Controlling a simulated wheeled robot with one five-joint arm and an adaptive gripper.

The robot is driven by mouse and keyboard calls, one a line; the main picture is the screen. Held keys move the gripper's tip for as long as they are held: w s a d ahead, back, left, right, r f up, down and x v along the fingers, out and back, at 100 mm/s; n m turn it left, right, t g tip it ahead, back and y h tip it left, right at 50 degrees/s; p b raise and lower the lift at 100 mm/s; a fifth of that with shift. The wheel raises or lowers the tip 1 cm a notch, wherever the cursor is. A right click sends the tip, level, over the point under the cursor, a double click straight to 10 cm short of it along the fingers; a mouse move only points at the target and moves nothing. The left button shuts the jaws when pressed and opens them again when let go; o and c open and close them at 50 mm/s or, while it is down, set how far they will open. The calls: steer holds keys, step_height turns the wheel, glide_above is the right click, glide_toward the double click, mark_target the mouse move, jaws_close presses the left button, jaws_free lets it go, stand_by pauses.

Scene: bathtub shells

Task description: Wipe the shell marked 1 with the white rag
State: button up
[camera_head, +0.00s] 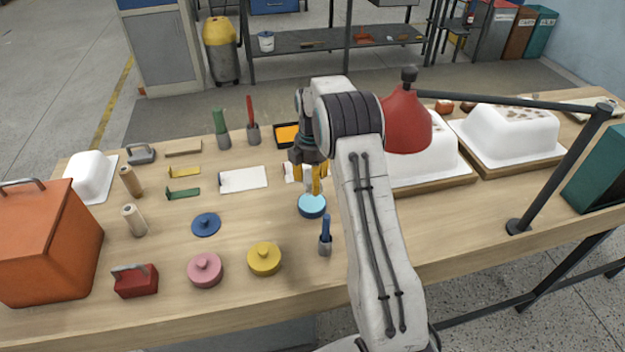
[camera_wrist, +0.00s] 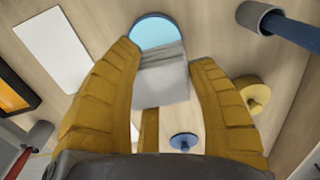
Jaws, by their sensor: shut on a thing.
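My gripper (camera_head: 317,183) is over the middle of the workbench, pointing down. In the wrist view its yellow fingers (camera_wrist: 172,95) stand on both sides of a pale grey-white piece, which looks like the white rag (camera_wrist: 161,82). The rag shows only as a small white patch beside the fingers in the head view (camera_head: 291,172). Two large white shells with brown spots on top stand on wooden boards at the right: a nearer shell (camera_head: 436,158), partly hidden by the red lamp and my arm, and a farther shell (camera_head: 512,136). I cannot read a number on either.
A red lamp (camera_head: 407,122) on a dark arm hangs before the nearer shell. A light-blue disc (camera_head: 312,205) lies just below my gripper. A blue-handled tool in a cup (camera_head: 325,240), yellow lid (camera_head: 264,258) and white sheet (camera_head: 244,179) are near. An orange box (camera_head: 45,245) stands left.

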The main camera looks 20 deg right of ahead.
mark_target(312, 204)
steer(key=shift+f, duration=0.2)
steer(key=shift+f+b, duration=2.15)
steer(key=shift+f, duration=0.65)
steer(key=shift+f+b, duration=0.35)
steer(key=shift+f, duration=0.2)
stand_by(0.4)
steer(key=shift+r+p, duration=2.55)
steer(key=shift+r, duration=1)
steer(key=shift+r, duration=0.2)
